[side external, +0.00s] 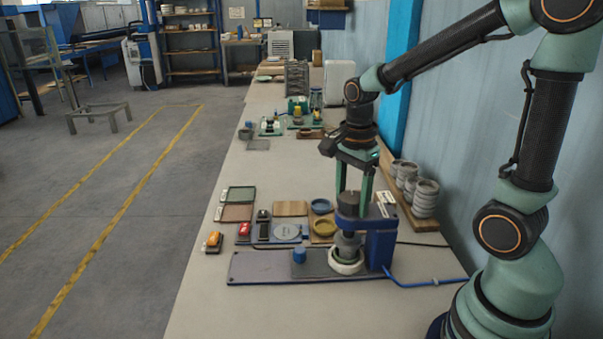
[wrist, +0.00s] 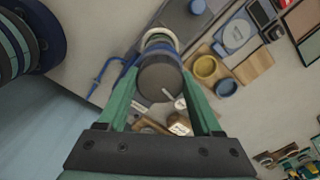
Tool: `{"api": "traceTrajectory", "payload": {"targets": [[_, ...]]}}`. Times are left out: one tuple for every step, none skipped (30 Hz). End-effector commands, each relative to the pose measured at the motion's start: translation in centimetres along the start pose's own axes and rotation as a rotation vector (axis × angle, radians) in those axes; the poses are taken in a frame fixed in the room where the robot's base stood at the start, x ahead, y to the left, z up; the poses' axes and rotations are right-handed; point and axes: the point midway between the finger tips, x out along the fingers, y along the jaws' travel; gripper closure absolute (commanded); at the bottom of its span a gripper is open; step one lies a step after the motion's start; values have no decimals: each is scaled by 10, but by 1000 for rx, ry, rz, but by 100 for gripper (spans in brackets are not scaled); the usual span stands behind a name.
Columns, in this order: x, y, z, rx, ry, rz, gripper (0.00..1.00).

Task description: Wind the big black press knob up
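The big black press knob (side external: 350,201) sits on top of the blue press (side external: 381,240), at the right end of its dark base plate. My gripper (side external: 353,189) points straight down over it, its two green fingers apart with their tips at the knob's top. In the wrist view, the knob (wrist: 161,80) shows as a dark round face between the fingertips (wrist: 160,72), one on each side. The fingers look very close to the knob's sides, but I cannot tell whether they touch it. Below the knob, the grey press column stands in a white ring (side external: 345,264).
A small blue knob (side external: 299,255) stands on the base plate left of the press. Yellow and blue round dishes (side external: 322,226) lie behind it. Grey stacked rings (side external: 424,198) stand on a wooden board by the wall. A blue hose (side external: 430,283) runs right. The table's front left is clear.

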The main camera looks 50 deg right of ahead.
Motion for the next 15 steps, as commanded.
{"api": "traceTrajectory", "payload": {"targets": [[0, 0, 0, -1, 0, 2, 89], [0, 0, 0, -2, 0, 2, 89], [0, 0, 0, -4, 0, 2, 89], [0, 0, 0, -7, 0, 2, 89], [0, 1, 0, -11, 0, 2, 89], [0, 1, 0, -18, 0, 3, 89], [0, 1, 0, -26, 0, 3, 89], [0, 1, 0, -35, 0, 3, 89], [0, 1, 0, -50, 0, 3, 89], [-1, 0, 0, -62, 0, 3, 89], [-1, 0, 0, -78, 0, 3, 89], [-1, 0, 0, -100, 0, 3, 89], [-1, 0, 0, -119, 0, 3, 89], [-1, 0, 0, -139, 0, 3, 89], [-1, 0, 0, -168, 0, 3, 89]]}}
